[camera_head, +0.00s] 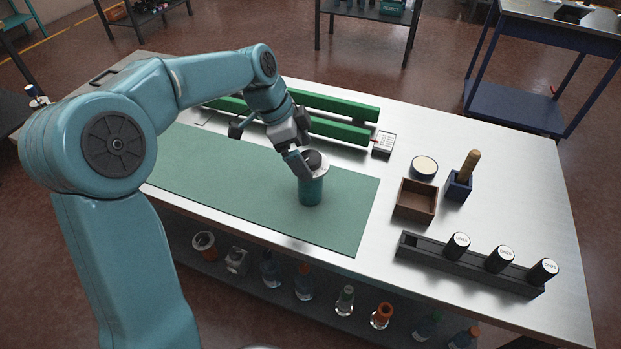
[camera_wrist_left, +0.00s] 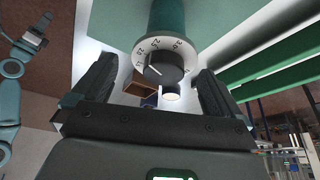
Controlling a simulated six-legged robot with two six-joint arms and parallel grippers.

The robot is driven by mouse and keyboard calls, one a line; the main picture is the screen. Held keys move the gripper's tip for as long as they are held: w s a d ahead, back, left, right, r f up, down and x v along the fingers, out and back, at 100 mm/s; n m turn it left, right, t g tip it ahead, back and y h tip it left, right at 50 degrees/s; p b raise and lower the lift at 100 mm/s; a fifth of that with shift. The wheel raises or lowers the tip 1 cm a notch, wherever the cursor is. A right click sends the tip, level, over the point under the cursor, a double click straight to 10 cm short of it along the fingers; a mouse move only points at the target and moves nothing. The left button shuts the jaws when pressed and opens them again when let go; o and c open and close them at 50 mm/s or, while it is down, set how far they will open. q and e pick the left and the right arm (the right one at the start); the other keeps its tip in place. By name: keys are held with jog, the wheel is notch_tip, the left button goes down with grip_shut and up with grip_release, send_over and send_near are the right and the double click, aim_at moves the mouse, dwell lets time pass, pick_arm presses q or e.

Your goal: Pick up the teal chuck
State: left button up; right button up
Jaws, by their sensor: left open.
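The teal chuck (camera_head: 311,190) stands upright on the green mat (camera_head: 245,185), near its right part. It is a teal cylinder with a pale numbered ring and a dark knob on top. In the left wrist view the chuck (camera_wrist_left: 168,18) shows with its ring and knob between the finger pads. My left gripper (camera_head: 302,161) is open at the top of the chuck, with a finger beside the ring. I cannot tell whether it touches. In the left wrist view, what looks like my right gripper (camera_wrist_left: 36,38) is small at the far left, its jaws unclear.
Green rails (camera_head: 335,104) lie behind the mat. To the right are a small device (camera_head: 384,143), a brown box (camera_head: 416,199), a round tin (camera_head: 424,166), a blue holder (camera_head: 458,187) and a dark rack (camera_head: 470,266) with black-capped items. Bottles (camera_head: 304,281) stand on the lower shelf.

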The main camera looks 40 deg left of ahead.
aim_at(313, 167)
pick_arm(q)
jog(key=p+x, duration=0.1)
jog(key=x, duration=0.4)
jog(key=shift+w+d+f, duration=0.1)
jog(key=shift+w+f, duration=0.35)
jog(key=shift+f, duration=0.05)
jog(key=shift+s+r, duration=0.1)
jog(key=shift+s, duration=0.05)
jog(key=c, duration=1.4)
jog(key=shift+w, duration=0.2)
